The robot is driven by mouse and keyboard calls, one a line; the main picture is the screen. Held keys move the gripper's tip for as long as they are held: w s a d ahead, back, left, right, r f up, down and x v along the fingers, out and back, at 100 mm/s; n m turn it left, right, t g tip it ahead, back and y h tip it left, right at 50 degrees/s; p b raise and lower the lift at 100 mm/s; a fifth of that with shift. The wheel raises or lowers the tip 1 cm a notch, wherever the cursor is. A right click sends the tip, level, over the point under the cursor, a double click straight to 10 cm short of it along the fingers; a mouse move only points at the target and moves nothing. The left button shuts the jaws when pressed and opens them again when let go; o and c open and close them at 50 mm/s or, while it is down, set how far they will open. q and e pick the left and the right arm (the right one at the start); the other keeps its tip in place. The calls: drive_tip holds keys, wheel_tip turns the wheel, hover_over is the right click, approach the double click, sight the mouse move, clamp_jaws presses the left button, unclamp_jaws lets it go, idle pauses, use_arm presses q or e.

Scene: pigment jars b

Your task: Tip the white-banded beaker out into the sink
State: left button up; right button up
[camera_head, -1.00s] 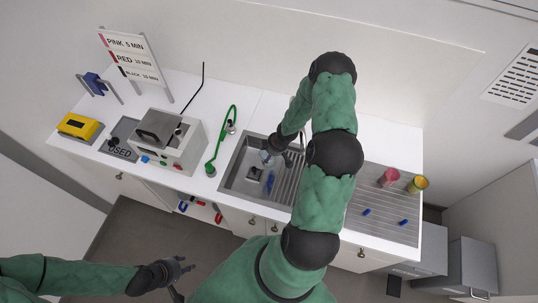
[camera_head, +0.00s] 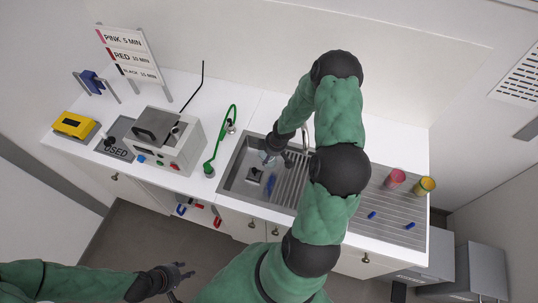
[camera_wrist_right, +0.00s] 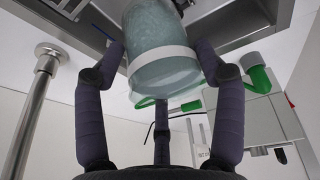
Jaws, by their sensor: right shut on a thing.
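The white-banded beaker (camera_wrist_right: 160,40) is a pale, cloudy clear vessel with a white band (camera_wrist_right: 164,62), large in the right wrist view. My right gripper (camera_wrist_right: 162,62) is shut around it, with fingers on both sides. In the head view my right gripper (camera_head: 271,153) is over the back left part of the sink (camera_head: 234,183), and only a small pale bit of the beaker shows there. The wrist view is strongly rolled, and I cannot tell the beaker's exact tilt or its contents. My left gripper (camera_head: 184,273) is open and empty, in front of the counter.
A ribbed drainboard (camera_head: 390,205) right of the sink holds a pink cup (camera_head: 395,178), a yellow cup (camera_head: 425,186) and blue pieces. A green hose (camera_head: 221,140) and a grey machine (camera_head: 165,140) stand left of the sink. A tap (camera_head: 306,135) rises behind it.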

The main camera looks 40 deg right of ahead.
drive_tip(key=shift+w+h+b, duration=0.15)
drive_tip(key=shift+h+b, duration=0.15)
drive_tip(key=shift+b, duration=1.6)
drive_tip(key=shift+w+a+r+g+h+b, duration=0.1)
drive_tip(key=shift+a+g+h+b, duration=0.4)
drive_tip(key=shift+b, duration=3.05)
drive_tip(key=shift+w+a+g+h+b, duration=0.2)
drive_tip(key=shift+g+h+b, duration=0.35)
drive_tip(key=shift+b, duration=2)
drive_tip(key=shift+w+a+n+g+h+b, duration=0.3)
drive_tip(key=shift+h+b, duration=0.45)
drive_tip(key=shift+b, duration=0.7)
drive_tip(key=shift+a+g+h+b, duration=0.3)
drive_tip(key=shift+h+b, duration=0.4)
drive_tip(key=shift+b, duration=0.35)
drive_tip(key=shift+w+a+f+g+h+b, duration=0.2)
drive_tip(key=shift+f+g+h+b, duration=0.4)
drive_tip(key=shift+h+b, duration=0.4)
drive_tip(key=a+g+h+b, duration=0.1)
drive_tip(key=h, duration=0.1)
drive_tip(key=w+n+g+h+b, duration=0.1)
drive_tip(key=h, duration=0.2)
drive_tip(key=a+f+g+h+b, duration=0.1)
drive_tip(key=g+h, duration=0.1)
drive_tip(key=shift+w+a+f+n+h+b, duration=0.1)
drive_tip(key=shift+w+a+n+h+b, duration=0.2)
drive_tip(key=shift+h+b, duration=0.1)
